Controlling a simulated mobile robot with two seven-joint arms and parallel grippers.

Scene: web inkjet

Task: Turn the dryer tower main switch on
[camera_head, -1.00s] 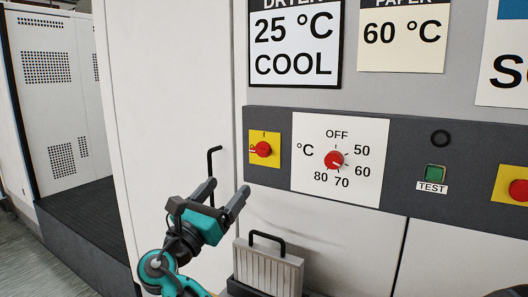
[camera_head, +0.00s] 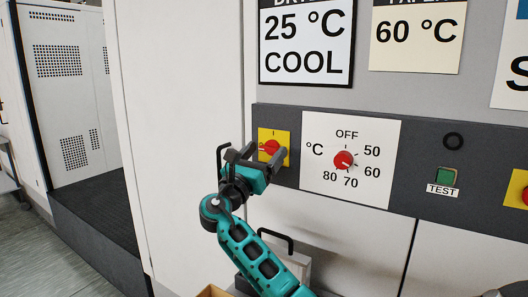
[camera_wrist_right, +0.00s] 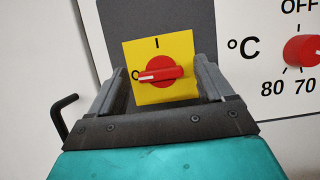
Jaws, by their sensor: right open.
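The main switch (camera_head: 271,147) is a red rotary knob on a yellow plate at the left end of the dark panel strip. In the right wrist view the red knob (camera_wrist_right: 160,72) lies horizontal, its white mark pointing left at the O; the I is at the top of the plate (camera_wrist_right: 181,45). My right gripper (camera_head: 262,152) is open in front of the switch. In the right wrist view its two fingers (camera_wrist_right: 158,82) stand on either side of the knob, with gaps to it. The left gripper is not in view.
A red temperature dial (camera_head: 344,160) on a white plate sits right of the switch. A green TEST button (camera_head: 446,177) is farther right. A black door handle (camera_head: 221,158) is just left of my gripper. A box with a black handle (camera_head: 276,239) stands below.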

